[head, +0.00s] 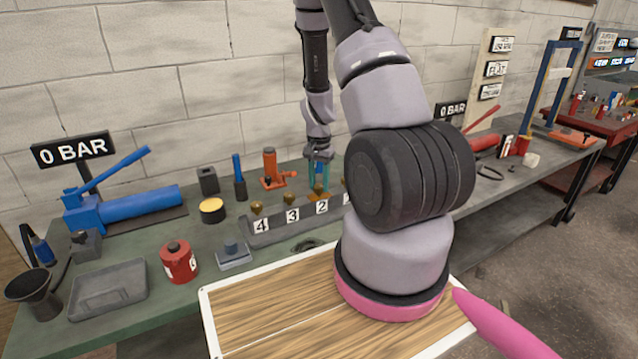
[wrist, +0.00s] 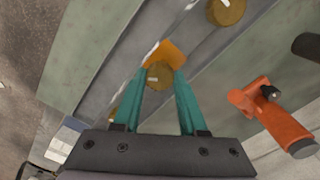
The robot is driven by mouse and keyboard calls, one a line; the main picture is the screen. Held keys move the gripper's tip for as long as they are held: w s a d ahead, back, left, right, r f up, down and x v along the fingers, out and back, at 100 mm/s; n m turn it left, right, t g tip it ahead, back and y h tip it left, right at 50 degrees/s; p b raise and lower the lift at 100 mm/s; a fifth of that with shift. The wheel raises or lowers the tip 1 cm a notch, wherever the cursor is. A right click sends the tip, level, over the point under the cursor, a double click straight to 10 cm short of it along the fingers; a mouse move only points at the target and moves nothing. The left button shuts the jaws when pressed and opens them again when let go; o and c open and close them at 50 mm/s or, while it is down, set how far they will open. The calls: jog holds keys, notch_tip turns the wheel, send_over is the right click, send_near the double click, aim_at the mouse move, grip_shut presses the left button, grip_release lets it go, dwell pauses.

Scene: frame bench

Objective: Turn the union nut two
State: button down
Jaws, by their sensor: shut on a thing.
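The grey manifold bar (head: 263,239) carries brass fittings in a row above white number labels. Union nut two (head: 318,195) is an orange piece above label 2 (head: 322,207). My gripper (head: 319,184) points down over it with teal fingers. In the wrist view, my gripper (wrist: 164,68) has its fingertips on either side of the orange nut (wrist: 165,53), shut on it, with a round brass part (wrist: 159,76) between the fingers. Brass fittings three (head: 290,199) and four (head: 256,208) stand to the left. Number one is mostly hidden behind my arm.
An orange-red jack (head: 270,170) stands behind the bar; it also shows in the wrist view (wrist: 280,122). A blue pump (head: 135,207), red canister (head: 178,262) and grey tray (head: 108,289) lie left. The "0 BAR" sign (head: 73,149) stands at the back left.

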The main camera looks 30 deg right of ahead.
aim_at(319, 185)
jog(key=n, duration=0.4)
jog(key=shift+n, duration=2.6)
jog(key=shift+c, duration=2.2)
grip_release()
jog(key=shift+r, duration=0.15)
notch_tip(319, 185, up, 10)
jog(key=shift+r, duration=0.25)
